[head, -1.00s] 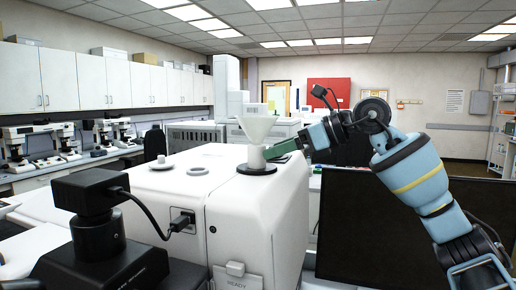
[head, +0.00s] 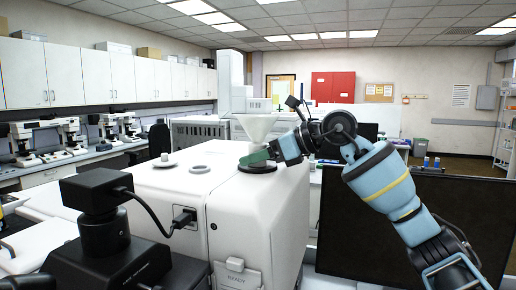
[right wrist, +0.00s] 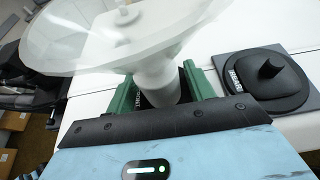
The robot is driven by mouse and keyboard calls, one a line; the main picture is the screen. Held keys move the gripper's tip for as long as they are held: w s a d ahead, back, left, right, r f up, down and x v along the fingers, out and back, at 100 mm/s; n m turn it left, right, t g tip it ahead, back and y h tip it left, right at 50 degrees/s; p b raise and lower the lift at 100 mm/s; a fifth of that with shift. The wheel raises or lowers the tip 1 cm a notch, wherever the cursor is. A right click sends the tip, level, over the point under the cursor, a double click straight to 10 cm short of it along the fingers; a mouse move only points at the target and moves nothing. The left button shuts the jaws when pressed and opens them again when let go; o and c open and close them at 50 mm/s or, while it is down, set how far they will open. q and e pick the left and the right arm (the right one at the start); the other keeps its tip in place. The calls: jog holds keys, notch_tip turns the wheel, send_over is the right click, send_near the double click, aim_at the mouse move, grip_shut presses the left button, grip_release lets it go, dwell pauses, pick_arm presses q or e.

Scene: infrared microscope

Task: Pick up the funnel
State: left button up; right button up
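The white funnel (head: 257,127) stands upright, wide mouth up, on a black round base (head: 258,168) on top of the white instrument (head: 262,195). My right gripper (head: 255,157) reaches in from the right at the funnel's stem. In the right wrist view the blurred cone of the funnel (right wrist: 115,38) fills the upper left. The green fingers of my right gripper (right wrist: 160,88) lie on either side of its stem, spread apart. The gripper looks open around the stem; contact is hard to tell. My left gripper is not in view.
A dark monitor (head: 415,225) is at the right.

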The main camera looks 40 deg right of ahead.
aim_at(258, 143)
jog(key=c, duration=0.8)
jog(key=shift+r, duration=0.2)
jog(key=shift+r, duration=0.9)
jog(key=shift+r+p, duration=0.3)
jog(key=shift+r, duration=0.6)
jog(key=s+a, duration=0.4)
jog(key=shift+s+a+b, duration=0.15)
jog(key=shift+a+b, duration=0.2)
jog(key=shift+b, duration=0.05)
jog(key=s+a, duration=0.4)
jog(key=s+a+r, duration=0.1)
jog(key=a, duration=0.1)
jog(key=shift+s, duration=0.4)
jog(key=shift+s+a, duration=0.4)
jog(key=shift+a, duration=0.1)
